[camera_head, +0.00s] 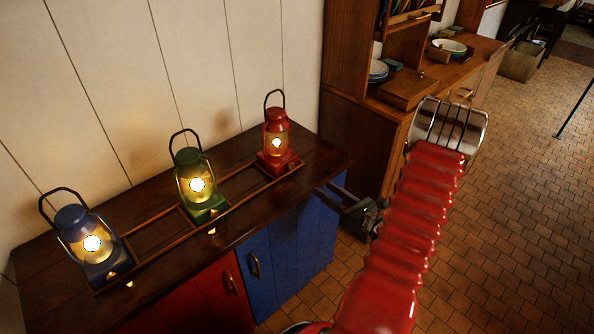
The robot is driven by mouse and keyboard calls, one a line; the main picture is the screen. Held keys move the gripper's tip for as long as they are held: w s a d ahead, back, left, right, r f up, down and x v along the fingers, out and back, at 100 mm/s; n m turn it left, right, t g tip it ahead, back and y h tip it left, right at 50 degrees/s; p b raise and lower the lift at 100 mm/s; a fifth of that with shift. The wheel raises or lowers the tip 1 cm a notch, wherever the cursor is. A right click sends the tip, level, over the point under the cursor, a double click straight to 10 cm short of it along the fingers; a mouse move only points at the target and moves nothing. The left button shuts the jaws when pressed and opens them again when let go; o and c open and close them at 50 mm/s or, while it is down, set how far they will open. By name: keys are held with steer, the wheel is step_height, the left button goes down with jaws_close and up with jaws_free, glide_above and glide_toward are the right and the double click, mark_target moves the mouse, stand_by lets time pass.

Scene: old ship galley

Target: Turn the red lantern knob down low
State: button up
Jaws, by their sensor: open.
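The red lantern (277,138) stands upright at the far right end of a row of lanterns on the dark wooden counter. Its flame is lit and glows yellow. Its knob is too small to make out clearly, so I cannot tell its setting. My gripper (333,194) is open and empty, just off the counter's right end. It is to the right of and lower in the picture than the red lantern, and apart from it. Its fingers point left; part of it is hidden behind my red arm.
A lit green lantern (194,184) and a lit blue lantern (82,242) stand left in the same wooden rack (158,253). Red and blue cupboard doors (258,272) are below the counter (300,190). A wooden dresser (352,125) with plates stands behind. Tiled floor at right is open.

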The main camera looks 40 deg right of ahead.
mark_target(293, 167)
steer(key=shift+w, duration=0.1)
steer(key=w, duration=1.3)
steer(key=shift+w+a, duration=0.25)
steer(key=shift+w, duration=0.05)
jaws_close()
